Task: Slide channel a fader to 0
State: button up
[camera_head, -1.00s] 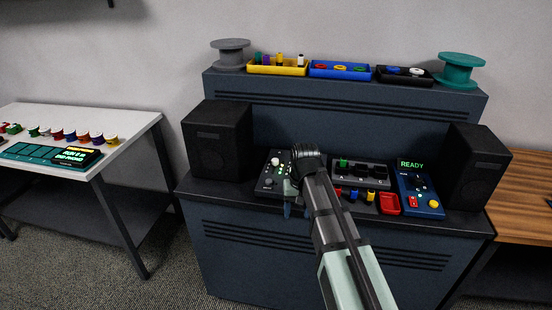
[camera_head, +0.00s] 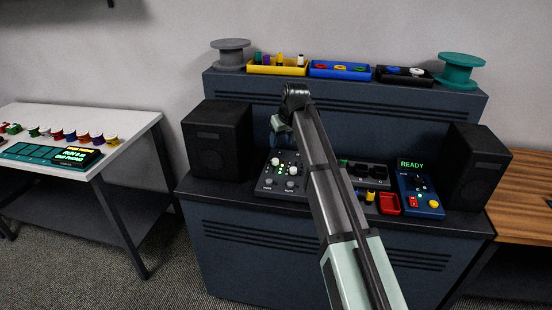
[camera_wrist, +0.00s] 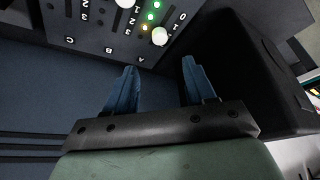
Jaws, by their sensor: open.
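A dark mixer panel (camera_head: 283,184) stands on the desk, right of the left speaker. Two white fader caps show on it; the left one, channel A (camera_head: 277,161), sits farther back than the other (camera_head: 294,171). In the wrist view the panel appears inverted, with letters A, B and C along its edge. The channel A cap (camera_wrist: 160,37) lies in line with the A, close to that edge, with small lit dots beside it. My gripper (camera_head: 273,137) is open and empty behind the panel's back edge. Its blue fingers (camera_wrist: 157,83) touch no cap.
The left speaker (camera_head: 218,140) stands close beside the mixer. To the right are a dark socket box, a red tray (camera_head: 389,204) and a blue READY device (camera_head: 419,190). The raised shelf (camera_head: 350,93) rises behind my gripper.

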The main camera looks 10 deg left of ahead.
aim_at(275, 160)
jog(key=x, duration=1.1)
jog(key=shift+f, duration=0.1)
jog(key=shift+c, duration=0.3)
grip_shut()
jog(key=shift+s, duration=0.1)
